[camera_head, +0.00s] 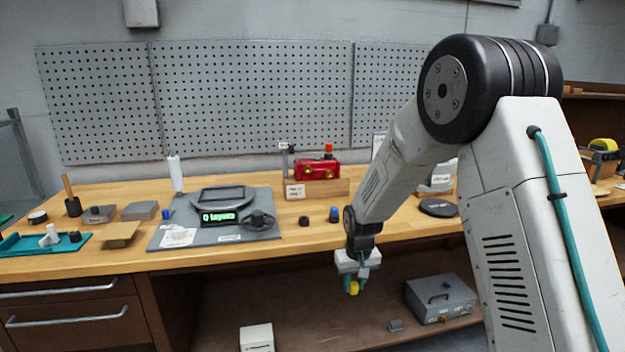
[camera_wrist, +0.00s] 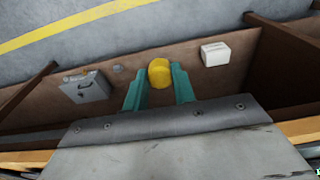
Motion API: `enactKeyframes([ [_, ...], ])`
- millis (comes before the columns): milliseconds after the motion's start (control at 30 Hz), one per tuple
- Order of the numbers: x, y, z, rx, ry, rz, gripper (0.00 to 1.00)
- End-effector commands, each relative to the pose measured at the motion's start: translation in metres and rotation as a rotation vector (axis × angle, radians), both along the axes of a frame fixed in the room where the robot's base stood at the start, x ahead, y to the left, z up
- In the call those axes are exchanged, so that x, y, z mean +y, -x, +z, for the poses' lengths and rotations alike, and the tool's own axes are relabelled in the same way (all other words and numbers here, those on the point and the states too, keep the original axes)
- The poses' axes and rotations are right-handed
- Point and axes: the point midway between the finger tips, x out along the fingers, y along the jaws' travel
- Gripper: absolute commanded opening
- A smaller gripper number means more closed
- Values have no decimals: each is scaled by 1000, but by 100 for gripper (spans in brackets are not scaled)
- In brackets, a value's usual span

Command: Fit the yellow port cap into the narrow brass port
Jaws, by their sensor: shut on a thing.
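My gripper (camera_head: 353,283) hangs in front of the bench's front edge, below the level of the bench top, pointing down. Its teal fingers, seen in the wrist view (camera_wrist: 159,88), are shut on the yellow port cap (camera_wrist: 160,73). The cap also shows at the fingertips in the head view (camera_head: 354,288). The red valve actuator (camera_head: 317,170) stands on a wooden block at the back of the bench, well above and left of my gripper. Two brass ports show on its front face; the left one (camera_head: 304,174) and the right one (camera_head: 328,173) are too small to compare in width.
A black cap (camera_head: 304,221) and a blue cap (camera_head: 333,214) stand on the bench (camera_head: 280,245) before the actuator. A scale (camera_head: 222,194) sits on a grey mat at left. On the lower shelf are a grey metal box (camera_head: 440,298) and a white box (camera_head: 257,338).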

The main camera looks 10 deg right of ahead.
Motion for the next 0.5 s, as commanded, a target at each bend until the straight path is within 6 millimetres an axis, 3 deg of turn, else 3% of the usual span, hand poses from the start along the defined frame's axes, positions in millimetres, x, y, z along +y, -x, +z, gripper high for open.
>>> enactKeyframes([
  [200,8,10,3,-183,-2,12,5],
  [500,16,4,0,-354,-4,22,5],
])
